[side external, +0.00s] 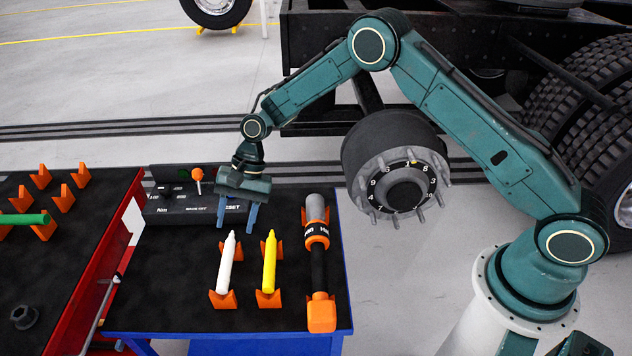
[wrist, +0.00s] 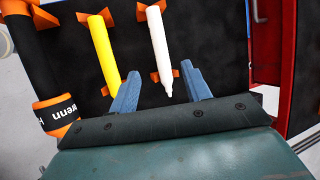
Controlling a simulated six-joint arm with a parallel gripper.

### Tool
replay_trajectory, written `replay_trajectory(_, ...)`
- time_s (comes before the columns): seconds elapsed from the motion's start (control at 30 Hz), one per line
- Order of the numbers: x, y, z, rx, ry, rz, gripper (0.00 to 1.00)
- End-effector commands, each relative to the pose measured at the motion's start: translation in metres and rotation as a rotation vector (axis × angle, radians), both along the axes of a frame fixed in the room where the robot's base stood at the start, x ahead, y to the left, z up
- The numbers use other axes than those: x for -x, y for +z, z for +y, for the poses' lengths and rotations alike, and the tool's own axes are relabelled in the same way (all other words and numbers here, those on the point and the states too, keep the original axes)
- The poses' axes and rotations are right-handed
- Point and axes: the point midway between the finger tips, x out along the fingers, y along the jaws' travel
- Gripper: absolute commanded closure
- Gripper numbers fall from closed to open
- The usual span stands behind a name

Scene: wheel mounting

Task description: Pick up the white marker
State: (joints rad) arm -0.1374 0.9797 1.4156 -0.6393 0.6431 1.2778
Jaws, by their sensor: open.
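My gripper (side external: 236,222) is above the table, just behind the marker's tip in the side view. Its two blue fingers (wrist: 160,88) are apart with nothing held between them. The yellow marker (wrist: 104,55) is beside the white one in the wrist view, ending near the left finger.
A black control box (side external: 180,208) with an orange lever stands behind left. A red-edged table (side external: 60,270) with a green marker (side external: 22,219) is at left. A wheel hub (side external: 395,175) is at right.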

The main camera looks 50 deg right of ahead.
Motion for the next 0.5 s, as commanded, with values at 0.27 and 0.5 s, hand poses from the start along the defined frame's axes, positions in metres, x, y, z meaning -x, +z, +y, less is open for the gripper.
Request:
replay_trajectory(0.27, 0.003, -0.035, 0.019, 0.000, 0.001, 0.001, 0.52)
replay_trajectory(0.5, 0.004, -0.043, 0.023, 0.000, 0.000, 0.000, 0.52)
